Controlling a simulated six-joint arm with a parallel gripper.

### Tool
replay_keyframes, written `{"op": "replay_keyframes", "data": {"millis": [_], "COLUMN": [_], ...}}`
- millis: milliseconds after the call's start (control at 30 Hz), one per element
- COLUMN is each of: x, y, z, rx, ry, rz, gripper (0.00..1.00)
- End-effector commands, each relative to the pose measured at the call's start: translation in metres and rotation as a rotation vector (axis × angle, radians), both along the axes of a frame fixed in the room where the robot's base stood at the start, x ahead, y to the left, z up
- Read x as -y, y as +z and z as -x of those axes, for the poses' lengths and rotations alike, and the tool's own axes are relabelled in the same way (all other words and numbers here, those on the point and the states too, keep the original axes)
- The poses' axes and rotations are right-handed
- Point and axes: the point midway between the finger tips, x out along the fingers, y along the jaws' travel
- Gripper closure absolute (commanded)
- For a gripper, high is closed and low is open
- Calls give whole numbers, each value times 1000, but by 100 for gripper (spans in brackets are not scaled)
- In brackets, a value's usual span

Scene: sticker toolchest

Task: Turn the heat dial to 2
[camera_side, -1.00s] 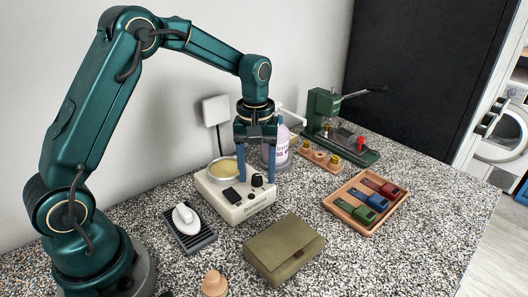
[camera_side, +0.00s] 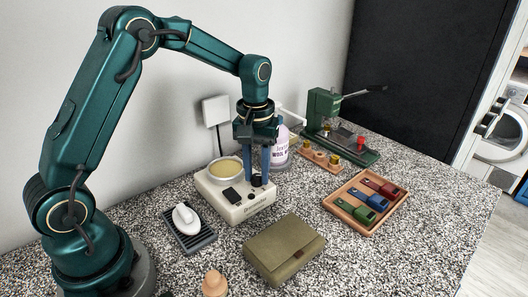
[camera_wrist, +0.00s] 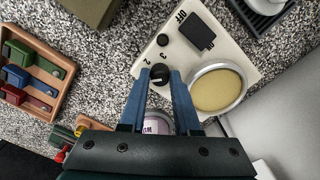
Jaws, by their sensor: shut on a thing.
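The heat dial is a small black knob (camera_wrist: 160,72) on a white hotplate base (camera_side: 232,208); it also shows in the side view (camera_side: 257,181). My gripper (camera_wrist: 160,76) points down over the base, with its blue fingers shut on the dial, one on each side; the gripper also shows in the side view (camera_side: 262,178). The dial's pointer mark is too small to read.
A metal dish of yellow wax (camera_side: 226,169) sits on the base beside the gripper. A bottle (camera_side: 281,150) stands close behind. An olive pouch (camera_side: 285,249) lies in front, a white tool on a black rack (camera_side: 188,226) left, and a wooden stamp tray (camera_side: 346,208) right.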

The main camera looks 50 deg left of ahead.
Motion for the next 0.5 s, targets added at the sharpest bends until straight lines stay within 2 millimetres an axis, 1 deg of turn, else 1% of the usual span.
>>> {"op": "replay_keyframes", "data": {"millis": [500], "x": [0], "y": [1], "z": [0], "rx": [2], "ry": [-476], "rz": [0], "gripper": [100]}}
